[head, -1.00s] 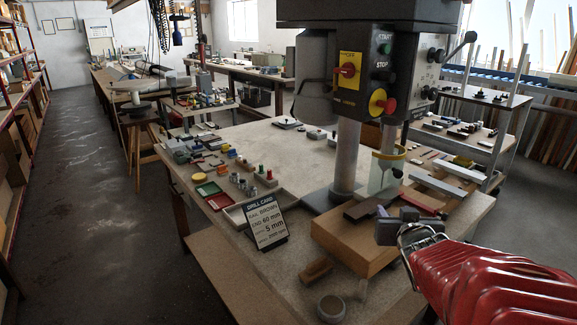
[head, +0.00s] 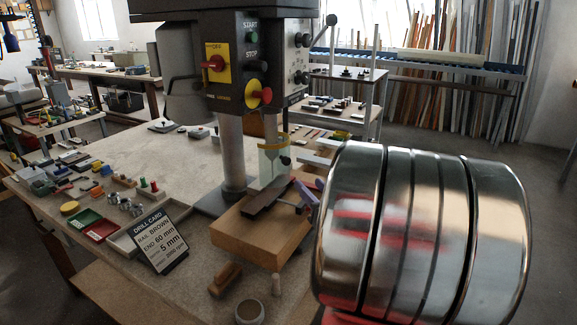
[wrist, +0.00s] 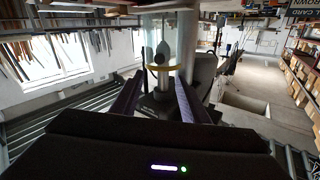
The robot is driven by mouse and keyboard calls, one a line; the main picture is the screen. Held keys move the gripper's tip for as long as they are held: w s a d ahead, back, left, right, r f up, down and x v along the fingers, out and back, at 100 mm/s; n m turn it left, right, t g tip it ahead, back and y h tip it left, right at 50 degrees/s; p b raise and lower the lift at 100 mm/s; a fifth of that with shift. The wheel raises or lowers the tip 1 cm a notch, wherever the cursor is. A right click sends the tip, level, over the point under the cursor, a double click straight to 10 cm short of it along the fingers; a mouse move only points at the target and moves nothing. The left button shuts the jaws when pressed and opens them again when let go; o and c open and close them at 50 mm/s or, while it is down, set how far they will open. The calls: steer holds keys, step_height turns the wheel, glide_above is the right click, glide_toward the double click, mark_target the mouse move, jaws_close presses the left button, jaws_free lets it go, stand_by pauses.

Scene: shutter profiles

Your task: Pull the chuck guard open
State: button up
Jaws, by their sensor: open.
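The chuck guard (head: 272,162) is a clear shield with a yellow band at its top, in front of the drill spindle on the drill press. It has a small dark knob (head: 285,160) on its side. In the wrist view, which looks upside down, the guard (wrist: 164,68) and the dark knob (wrist: 158,58) lie just beyond the fingertips. My gripper (wrist: 157,92) is open, its two purple fingers spread to either side of the knob's line. In the head view my gripper (head: 310,194) is low and right of the guard, partly hidden by my arm. I see no contact.
A brown rail (head: 268,197) lies on a wooden block (head: 258,232) below the guard. The drill card (head: 158,240) stands at the left front. Emergency and switch controls (head: 258,96) sit above. My shiny arm link covers the right foreground.

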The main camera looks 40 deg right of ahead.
mark_target(287, 162)
steer(key=x, duration=1.3)
steer(key=shift+w+d, duration=0.15)
steer(key=shift+w, duration=0.25)
jaws_close()
stand_by(0.3)
